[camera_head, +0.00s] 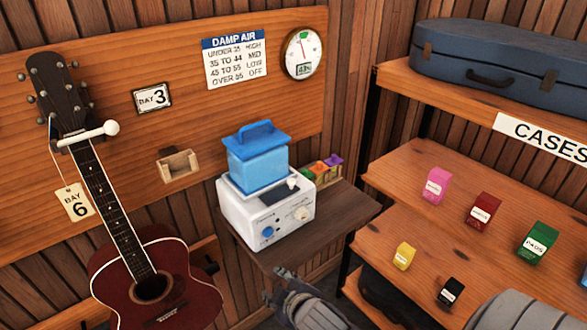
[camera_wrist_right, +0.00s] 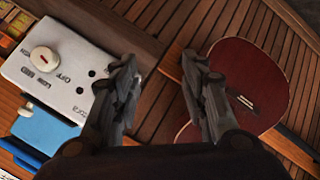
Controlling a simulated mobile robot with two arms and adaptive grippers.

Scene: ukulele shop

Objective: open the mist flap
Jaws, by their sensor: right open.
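A humidifier with a white base (camera_head: 245,215) and a blue lidded tank (camera_head: 257,160) stands on a small wooden shelf. A small dark part with a pale tip (camera_head: 291,184) sits on top of the base beside the tank; it may be the mist flap, but its position is too small to tell. My right gripper (camera_head: 276,285) is open and empty, in front of and below the humidifier. In the right wrist view its fingers (camera_wrist_right: 160,65) are apart, with the white base (camera_wrist_right: 70,88) to their left. My left gripper is out of view.
A red ukulele (camera_head: 155,285) hangs at left. The wooden shelf (camera_head: 335,215) has bare room right of the humidifier; small coloured boxes (camera_head: 322,170) stand behind it. A shelving unit (camera_head: 400,185) with small boxes stands at right. A DAMP AIR chart (camera_head: 234,59) and round gauge (camera_head: 304,52) hang above.

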